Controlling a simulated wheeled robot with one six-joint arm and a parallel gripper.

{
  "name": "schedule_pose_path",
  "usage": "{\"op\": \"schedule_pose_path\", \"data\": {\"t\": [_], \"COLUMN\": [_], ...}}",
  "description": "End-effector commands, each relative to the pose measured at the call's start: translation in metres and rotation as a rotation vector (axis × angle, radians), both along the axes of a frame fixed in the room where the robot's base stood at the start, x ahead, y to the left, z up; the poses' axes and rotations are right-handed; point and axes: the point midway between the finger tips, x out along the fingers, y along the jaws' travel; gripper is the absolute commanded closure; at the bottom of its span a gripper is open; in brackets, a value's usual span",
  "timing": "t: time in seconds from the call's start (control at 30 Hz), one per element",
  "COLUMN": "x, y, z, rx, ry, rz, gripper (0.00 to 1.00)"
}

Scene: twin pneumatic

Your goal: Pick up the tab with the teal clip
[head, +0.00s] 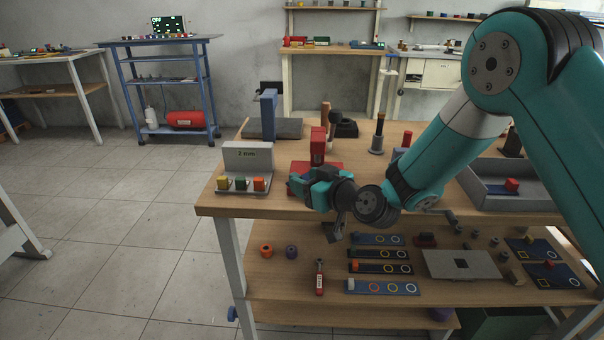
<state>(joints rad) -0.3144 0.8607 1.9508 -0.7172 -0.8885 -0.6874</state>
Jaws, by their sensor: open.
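I cannot make out a tab with a teal clip anywhere in the head view; it may be hidden behind my arm or too small to tell. My teal and grey gripper (302,186) is over the left part of the bench, beside the red block stand (318,147) and partly in front of it. It is open, and I see nothing held in it. A small red piece with a white label and a dark top (319,280) lies on the lower front surface, below my gripper. I cannot tell whether it has a clip.
A blue upright on a dark base (269,113) stands behind. Strips with rings (383,287) lie on the lower surface. A grey tray (490,200) is at right.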

Motion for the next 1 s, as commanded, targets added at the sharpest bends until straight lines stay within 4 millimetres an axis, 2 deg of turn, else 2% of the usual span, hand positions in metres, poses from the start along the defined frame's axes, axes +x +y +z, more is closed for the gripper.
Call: {"op": "schedule_pose_path", "data": {"t": [0.2, 0.43, 0.47, 0.67, 1.0], "x": [0.018, 0.019, 0.019, 0.019, 0.019], "y": [0.017, 0.018, 0.018, 0.018, 0.018], "z": [-0.004, -0.005, -0.005, -0.005, -0.003], "rx": [-0.001, 0.000, 0.000, 0.000, 0.000], "ry": [0.000, 0.001, 0.001, 0.001, 0.000], "rz": [0.001, 0.000, 0.000, 0.000, 0.000], "gripper": [0.49, 0.49, 0.54, 0.99, 1.00]}}
